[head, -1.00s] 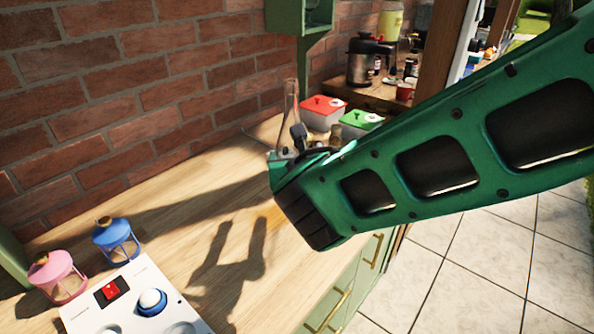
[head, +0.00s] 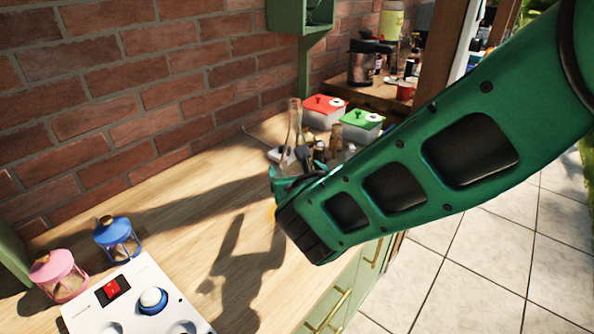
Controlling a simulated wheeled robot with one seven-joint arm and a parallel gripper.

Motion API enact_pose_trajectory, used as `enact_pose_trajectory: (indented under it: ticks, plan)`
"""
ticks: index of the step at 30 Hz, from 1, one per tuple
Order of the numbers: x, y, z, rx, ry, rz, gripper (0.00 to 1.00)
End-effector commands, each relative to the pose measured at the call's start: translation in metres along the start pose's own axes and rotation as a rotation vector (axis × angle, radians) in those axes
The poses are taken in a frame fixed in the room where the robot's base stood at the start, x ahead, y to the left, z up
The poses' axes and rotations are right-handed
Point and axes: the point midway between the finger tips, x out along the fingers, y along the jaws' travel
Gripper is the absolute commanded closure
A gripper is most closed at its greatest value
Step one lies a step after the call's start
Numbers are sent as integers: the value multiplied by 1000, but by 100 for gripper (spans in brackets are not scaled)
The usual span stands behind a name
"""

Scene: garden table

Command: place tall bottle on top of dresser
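The tall bottle (head: 294,122) is clear glass with a slim neck and stands upright at my gripper (head: 291,156). The gripper's dark fingers are at the bottle's lower part, and the bottle moves with them, so the gripper appears shut on it. The green wrist and arm hide most of the fingers and the bottle's base. I cannot tell whether the base touches the surface. Below is the light wooden top of the green dresser (head: 165,235), which has gold handles on its front.
A red-lidded box (head: 323,112), a green-lidded box (head: 361,125) and a brownish bottle (head: 336,137) stand behind the gripper. A pink lantern (head: 58,276), a blue lantern (head: 117,240) and a white panel (head: 135,300) are at lower left. The middle wooden surface is clear.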

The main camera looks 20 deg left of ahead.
Motion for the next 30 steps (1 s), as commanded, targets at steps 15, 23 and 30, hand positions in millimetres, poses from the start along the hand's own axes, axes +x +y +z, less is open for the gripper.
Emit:
enact_pose_trajectory:
  ticks: [15,23,30]
  plan:
    - [-48,2,1,-2,-1,5,21]
    - [-96,2,1,-1,-2,4,21]
    - [-118,2,0,0,0,2,21]
